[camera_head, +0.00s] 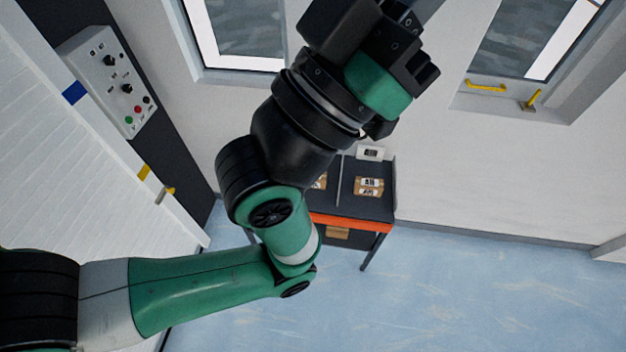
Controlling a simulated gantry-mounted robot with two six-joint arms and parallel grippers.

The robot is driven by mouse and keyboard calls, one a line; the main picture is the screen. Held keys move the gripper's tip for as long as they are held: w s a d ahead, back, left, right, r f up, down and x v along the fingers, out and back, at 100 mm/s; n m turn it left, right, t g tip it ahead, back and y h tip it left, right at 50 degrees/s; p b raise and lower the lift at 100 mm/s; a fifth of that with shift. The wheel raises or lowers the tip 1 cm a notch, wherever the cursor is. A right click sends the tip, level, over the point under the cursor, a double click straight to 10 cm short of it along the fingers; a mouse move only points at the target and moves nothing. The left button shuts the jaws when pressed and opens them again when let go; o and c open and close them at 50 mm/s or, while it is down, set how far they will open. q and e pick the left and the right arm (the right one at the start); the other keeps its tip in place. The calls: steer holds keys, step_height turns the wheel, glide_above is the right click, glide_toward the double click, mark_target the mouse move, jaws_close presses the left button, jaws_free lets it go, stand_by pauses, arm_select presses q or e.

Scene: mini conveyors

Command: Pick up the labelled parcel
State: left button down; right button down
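A small brown parcel with white printed labels (369,187) lies on the dark top of a small table-like conveyor station (376,208) near the back wall. A second brown parcel (321,181) lies to its left, across a thin divider, and is mostly hidden behind my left arm. My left gripper (397,42) is raised at the top of the view, well away from the parcels. Its fingertips do not show clearly, so I cannot tell whether it is open or shut. My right gripper is not in view.
A white printed card (370,153) stands at the station's back edge. The station has an orange front edge (350,222), with a brown box (338,232) below. A control panel (112,82) is at upper left. The blue floor (470,290) at right is clear.

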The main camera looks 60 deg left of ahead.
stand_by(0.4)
arm_select(q)
jaws_free()
stand_by(0.4)
